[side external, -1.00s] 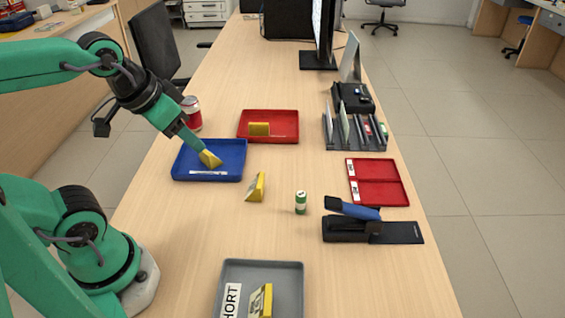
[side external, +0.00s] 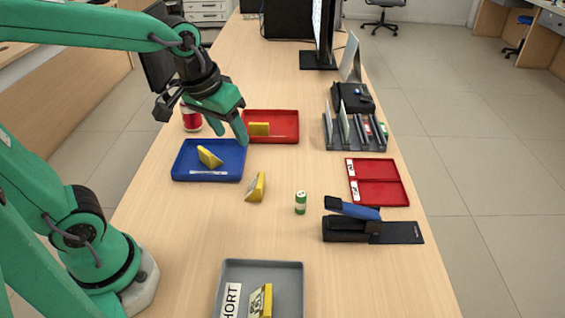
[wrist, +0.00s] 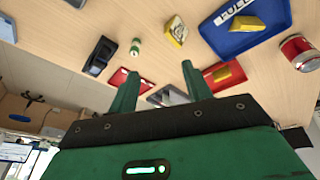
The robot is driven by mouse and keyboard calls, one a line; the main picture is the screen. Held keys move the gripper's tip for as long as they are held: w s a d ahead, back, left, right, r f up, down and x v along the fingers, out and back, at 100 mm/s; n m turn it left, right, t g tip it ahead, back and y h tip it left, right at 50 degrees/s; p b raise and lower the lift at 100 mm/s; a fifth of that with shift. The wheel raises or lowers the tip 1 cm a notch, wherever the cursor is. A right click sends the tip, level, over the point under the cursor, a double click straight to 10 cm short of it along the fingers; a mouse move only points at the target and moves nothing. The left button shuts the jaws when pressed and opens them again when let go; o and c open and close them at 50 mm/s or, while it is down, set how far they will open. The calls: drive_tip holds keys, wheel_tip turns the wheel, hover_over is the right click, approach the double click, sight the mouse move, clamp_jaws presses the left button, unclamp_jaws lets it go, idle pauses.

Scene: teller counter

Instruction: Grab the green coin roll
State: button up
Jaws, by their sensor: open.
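The green coin roll (side external: 300,203), a small upright cylinder with a pale band, stands on the open counter left of the stapler. It also shows in the wrist view (wrist: 135,47), beyond my fingertips. My gripper (side external: 231,136) is open and empty, raised near the right side of the blue tray (side external: 190,175), well to the left of and behind the roll. Its two spread fingers also show in the wrist view (wrist: 159,70), with nothing between them. A yellow wedge-shaped piece (side external: 210,157) lies in the blue tray.
A second yellow piece (side external: 256,187) stands between the blue tray and the roll. A stapler (side external: 345,229) is close on the roll's right. A red tray (side external: 285,135), red can (side external: 191,119), red two-part tray (side external: 378,184), dark rack (side external: 355,146) and grey tray (side external: 245,270) surround clear counter.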

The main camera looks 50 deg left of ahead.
drive_tip(key=w+d+f+n+g, duration=0.2)
drive_tip(key=w+d+f, duration=0.2)
drive_tip(key=w+f, duration=0.25)
drive_tip(key=n+g, duration=0.1)
drive_tip(key=n, duration=0.1)
hover_over(301, 194)
drive_tip(key=f, duration=0.4)
drive_tip(key=a+f, duration=0.1)
drive_tip(key=f, duration=0.2)
drive_tip(key=shift+s, duration=0.2)
drive_tip(key=shift+w+d+f+g, duration=0.2)
drive_tip(key=shift+d+f+g, duration=0.1)
drive_tip(key=shift+f, duration=0.25)
drive_tip(key=shift+d+f, duration=0.2)
drive_tip(key=shift+f, duration=3.7)
clamp_jaws()
